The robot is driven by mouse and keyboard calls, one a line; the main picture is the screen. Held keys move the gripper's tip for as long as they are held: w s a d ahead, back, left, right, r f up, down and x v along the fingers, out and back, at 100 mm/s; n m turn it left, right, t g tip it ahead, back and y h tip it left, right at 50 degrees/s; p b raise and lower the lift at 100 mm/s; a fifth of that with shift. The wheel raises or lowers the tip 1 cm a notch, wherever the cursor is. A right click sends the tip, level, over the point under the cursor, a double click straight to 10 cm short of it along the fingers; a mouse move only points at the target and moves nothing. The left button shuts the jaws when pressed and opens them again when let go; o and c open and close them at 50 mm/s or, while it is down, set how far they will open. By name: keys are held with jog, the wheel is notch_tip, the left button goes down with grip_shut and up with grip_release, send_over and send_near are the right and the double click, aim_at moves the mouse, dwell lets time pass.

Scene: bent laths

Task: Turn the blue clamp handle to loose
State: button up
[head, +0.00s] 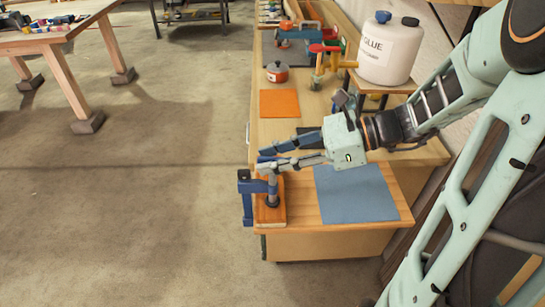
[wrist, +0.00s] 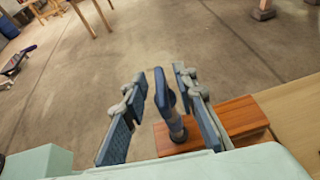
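The blue clamp (head: 247,196) stands at the near left corner of the workbench, beside an orange-brown wooden block (head: 268,214). Its upright screw rises from the block, which also shows in the wrist view (wrist: 240,115). In the wrist view the blue clamp handle (wrist: 164,92) lies between the two fingers of my gripper (wrist: 160,78). The fingers are apart. A clear gap shows on the left of the handle; it is close to the right finger, and I cannot tell if they touch. In the head view my gripper (head: 264,161) reaches left over the clamp, partly hiding the handle.
A blue-grey mat (head: 355,194) lies right of the clamp, and an orange mat (head: 280,104) farther back. A red pot (head: 277,72), a red-and-yellow clamp-like tool (head: 320,62) and a white glue jug (head: 389,48) stand beyond.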

jog(key=shift+c, duration=0.3)
grip_shut()
jog(key=shift+r+p, duration=0.1)
jog(key=shift+p, duration=0.2)
jog(key=n+g+p, duration=0.3)
jog(key=shift+r, duration=0.15)
jog(key=n+g+h+p, duration=0.1)
jog(key=n+g+p, duration=0.2)
jog(key=n+g, duration=0.1)
jog(key=g, duration=0.1)
jog(key=shift+h+p, duration=0.35)
jog(key=shift+h, duration=0.05)
jog(key=n+g+h+p, duration=0.1)
jog(key=n, duration=0.1)
jog(key=n+g+h, duration=0.2)
jog(key=n+g+h+p, duration=0.1)
jog(key=n+g+h, duration=0.1)
jog(key=shift+a+f+n+p, duration=0.1)
jog(key=shift+f+n+p, duration=0.2)
jog(key=shift+f+n, duration=0.1)
jog(key=shift+r+n+g+h+p, duration=0.1)
jog(key=shift+n+g+h+p, duration=0.55)
jog(key=shift+n+h, duration=0.8)
jog(key=shift+r+n+g+h+p, duration=0.1)
jog(key=shift+n+g+h+p, duration=0.35)
jog(key=shift+n+h+p, duration=0.65)
jog(key=shift+h, duration=0.65)
